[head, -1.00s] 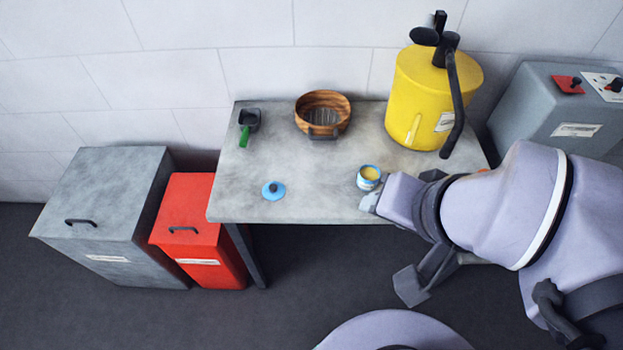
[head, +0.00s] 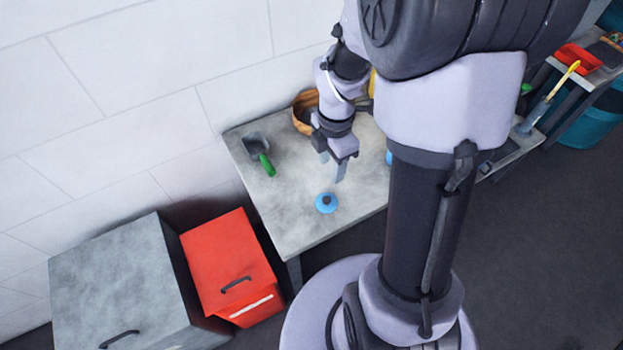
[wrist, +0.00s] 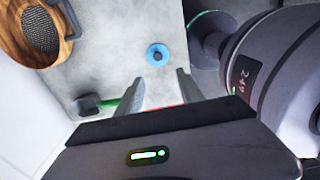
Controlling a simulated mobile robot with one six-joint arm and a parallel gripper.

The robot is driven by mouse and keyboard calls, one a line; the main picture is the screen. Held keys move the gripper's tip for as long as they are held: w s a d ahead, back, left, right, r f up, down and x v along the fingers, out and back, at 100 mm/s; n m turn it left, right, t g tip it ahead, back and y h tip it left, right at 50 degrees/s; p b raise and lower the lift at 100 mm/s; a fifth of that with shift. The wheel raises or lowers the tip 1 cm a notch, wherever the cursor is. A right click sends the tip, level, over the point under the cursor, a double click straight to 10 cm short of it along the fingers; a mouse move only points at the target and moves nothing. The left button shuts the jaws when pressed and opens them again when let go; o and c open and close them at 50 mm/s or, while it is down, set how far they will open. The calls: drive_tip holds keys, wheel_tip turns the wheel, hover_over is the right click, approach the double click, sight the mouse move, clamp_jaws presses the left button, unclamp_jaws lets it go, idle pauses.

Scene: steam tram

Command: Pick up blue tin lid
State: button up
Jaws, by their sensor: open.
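The blue tin lid (head: 326,203) is a small round disc with a dark knob, lying flat on the grey table (head: 290,215) near its front edge. It also shows in the wrist view (wrist: 158,55), beyond the fingertips and roughly in line with the gap between them. My gripper (head: 335,170) is above the table, behind the lid in the head view, with its fingers pointing down. In the wrist view its two fingers (wrist: 160,88) are apart with nothing between them. The lid is clear of both fingers.
A grey scoop with a green handle (head: 264,163) lies left of my gripper. A wooden bowl (head: 303,110) stands at the back, partly hidden by my arm. A blue tin edge (head: 389,158) shows beside my arm. A red bin (head: 228,265) and a grey bin (head: 120,280) stand left of the table.

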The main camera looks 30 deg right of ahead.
drive_tip(key=b, duration=0.4)
hover_over(327, 198)
drive_tip(key=f, duration=1)
drive_tip(key=shift+s+f, duration=0.25)
drive_tip(key=shift+s, duration=0.05)
drive_tip(key=f+b, duration=0.2)
drive_tip(key=f, duration=0.1)
drive_tip(key=f+b, duration=0.1)
drive_tip(key=f, duration=0.1)
drive_tip(key=shift+w+f, duration=0.2)
drive_tip(key=shift+w, duration=0.1)
drive_tip(key=shift+r, duration=0.15)
drive_tip(key=shift+c, duration=1.2)
clamp_jaws()
